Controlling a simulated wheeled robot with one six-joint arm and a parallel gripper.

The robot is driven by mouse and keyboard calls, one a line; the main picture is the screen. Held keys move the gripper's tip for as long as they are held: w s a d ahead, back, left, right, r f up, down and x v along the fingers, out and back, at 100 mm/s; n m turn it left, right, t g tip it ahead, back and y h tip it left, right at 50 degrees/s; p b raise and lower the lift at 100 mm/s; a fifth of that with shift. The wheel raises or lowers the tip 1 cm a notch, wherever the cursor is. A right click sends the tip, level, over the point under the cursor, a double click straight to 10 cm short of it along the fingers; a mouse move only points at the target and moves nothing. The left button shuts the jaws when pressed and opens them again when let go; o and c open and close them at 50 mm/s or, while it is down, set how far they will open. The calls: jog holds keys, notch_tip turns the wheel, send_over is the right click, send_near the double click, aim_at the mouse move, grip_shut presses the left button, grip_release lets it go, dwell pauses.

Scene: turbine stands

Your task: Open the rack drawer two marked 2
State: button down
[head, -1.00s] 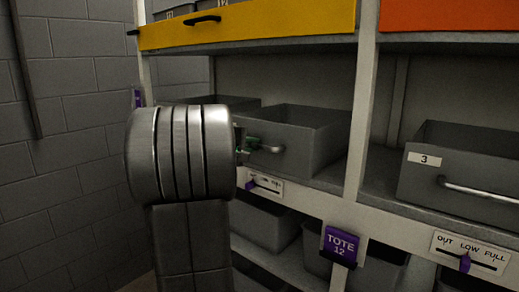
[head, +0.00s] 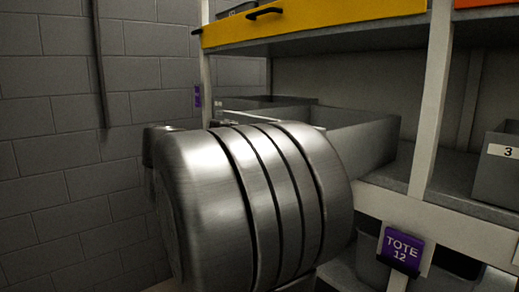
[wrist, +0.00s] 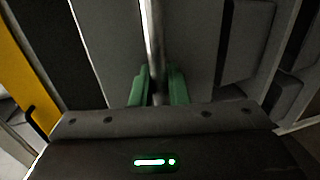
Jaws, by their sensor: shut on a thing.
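A grey open-topped drawer (head: 368,140) sits in the left bay of the rack, below the yellow drawer. Its front and any number on it are hidden behind my arm in the head view, so I cannot read a 2. In the wrist view its grey front (wrist: 195,45) fills the middle, with a metal bar handle (wrist: 153,35) running up from my gripper. My gripper (wrist: 158,88) has its green fingers closed on both sides of this bar. The gripper itself is hidden in the head view.
A drawer marked 3 (head: 497,170) stands in the right bay, past a white post (head: 432,95). A yellow drawer (head: 330,22) is above. A purple TOTE 12 tag (head: 401,248) hangs below. A block wall (head: 50,150) is at left.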

jog(key=shift+s, duration=0.1)
jog(key=c, duration=1.5)
grip_release()
jog(key=shift+a, duration=0.15)
jog(key=b+v, duration=0.1)
jog(key=v, duration=1.2)
jog(key=shift+s+a+r, duration=0.1)
jog(key=shift+s+a, duration=0.1)
jog(key=shift+a, duration=0.05)
jog(key=p+x, duration=0.1)
jog(key=x, duration=1.3)
jog(key=shift+r, duration=0.1)
